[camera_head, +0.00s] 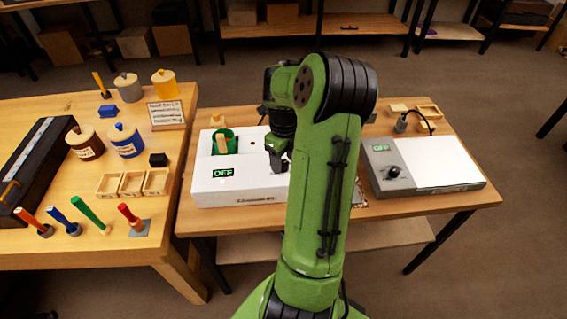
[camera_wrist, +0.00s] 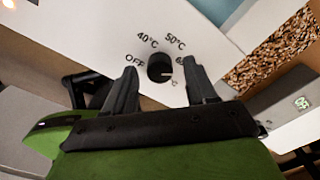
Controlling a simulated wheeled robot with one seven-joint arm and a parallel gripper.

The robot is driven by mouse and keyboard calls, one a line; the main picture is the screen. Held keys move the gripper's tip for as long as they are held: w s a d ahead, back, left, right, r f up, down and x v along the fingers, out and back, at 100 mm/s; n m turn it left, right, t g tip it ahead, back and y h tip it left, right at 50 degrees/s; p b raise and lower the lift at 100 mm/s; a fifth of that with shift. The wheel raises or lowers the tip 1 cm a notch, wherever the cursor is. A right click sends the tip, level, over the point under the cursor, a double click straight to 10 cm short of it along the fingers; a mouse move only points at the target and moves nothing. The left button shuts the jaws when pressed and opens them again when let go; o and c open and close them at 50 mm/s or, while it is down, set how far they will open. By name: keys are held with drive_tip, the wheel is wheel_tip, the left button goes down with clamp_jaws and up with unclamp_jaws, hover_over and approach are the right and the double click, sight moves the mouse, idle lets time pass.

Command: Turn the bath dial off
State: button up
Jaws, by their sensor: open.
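The bath is a white box (camera_head: 240,190) on the right-hand table in the head view; its green display (camera_head: 223,173) reads OFF. My gripper (camera_head: 278,167) is over the box's front right part and hides the dial there. In the wrist view the black round dial (camera_wrist: 158,67) sits on the white panel, ringed by the labels OFF, 40°C and 50°C and a partly hidden one. A pale mark on the dial points right, away from OFF. My open fingers stand on either side of the dial; contact cannot be told.
A green pot (camera_head: 223,142) stands in the bath. To the right is a grey device (camera_head: 380,182) with a dark knob and its own green display. Small wooden trays (camera_head: 428,116) lie behind it.

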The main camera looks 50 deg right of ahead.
drive_tip(key=shift+f, duration=0.45)
drive_tip(key=shift+r, duration=0.1)
clamp_jaws()
